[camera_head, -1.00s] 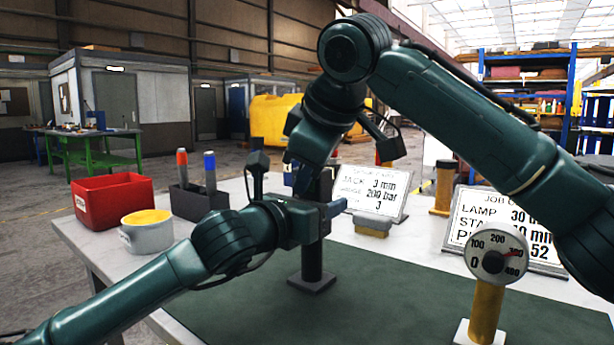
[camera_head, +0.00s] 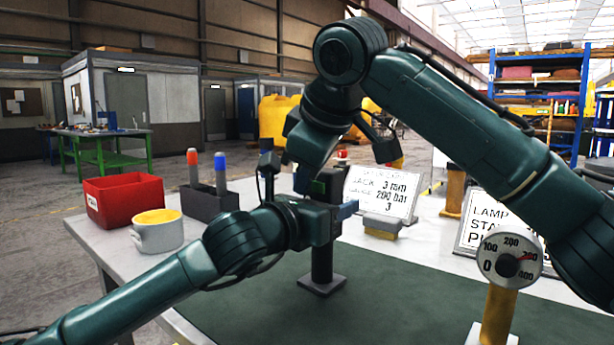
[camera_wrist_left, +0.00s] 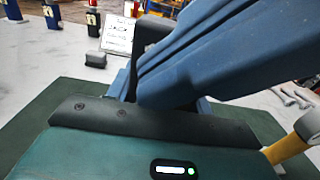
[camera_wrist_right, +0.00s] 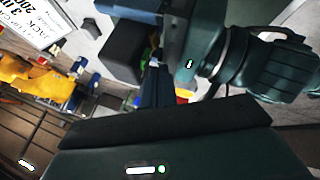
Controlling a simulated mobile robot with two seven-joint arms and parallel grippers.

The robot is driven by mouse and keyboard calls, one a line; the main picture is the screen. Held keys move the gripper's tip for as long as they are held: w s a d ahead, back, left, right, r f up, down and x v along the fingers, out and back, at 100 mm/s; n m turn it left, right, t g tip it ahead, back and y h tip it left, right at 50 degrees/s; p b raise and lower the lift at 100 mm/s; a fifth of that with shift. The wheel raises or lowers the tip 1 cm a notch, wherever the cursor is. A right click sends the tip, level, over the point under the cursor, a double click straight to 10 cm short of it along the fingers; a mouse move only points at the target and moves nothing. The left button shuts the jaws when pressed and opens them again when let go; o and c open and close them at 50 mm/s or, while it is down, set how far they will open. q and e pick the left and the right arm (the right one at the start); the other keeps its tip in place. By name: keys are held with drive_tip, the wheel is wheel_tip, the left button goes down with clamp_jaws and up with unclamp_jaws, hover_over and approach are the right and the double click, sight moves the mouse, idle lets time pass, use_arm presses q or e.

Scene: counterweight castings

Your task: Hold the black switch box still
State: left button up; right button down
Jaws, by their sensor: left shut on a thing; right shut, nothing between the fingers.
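The black switch box (camera_head: 331,174) sits on top of a black post (camera_head: 322,262) with a square foot on the green mat. In the head view it is largely hidden by my two hands; a green part shows on it. My left gripper (camera_head: 346,209) is shut on the box, its blue fingers against it. In the left wrist view a dark part of the box (camera_wrist_left: 152,33) shows behind the fingers. My right gripper (camera_wrist_right: 156,88) is shut and empty, its fingertips close to the green part; I cannot tell whether they touch. The box (camera_wrist_right: 120,50) looks upright.
A gauge (camera_head: 511,260) on a yellow post stands at the right. Text boards (camera_head: 383,190) stand behind. A red bin (camera_head: 124,198), a pail (camera_head: 157,236) and a dark holder (camera_head: 210,202) with red and blue sticks stand at the left. The green mat (camera_head: 400,300) is clear in front.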

drive_tip(key=v, duration=1.2)
use_arm(q)
drive_tip(key=o, duration=1.4)
drive_tip(key=shift+a, duration=0.1)
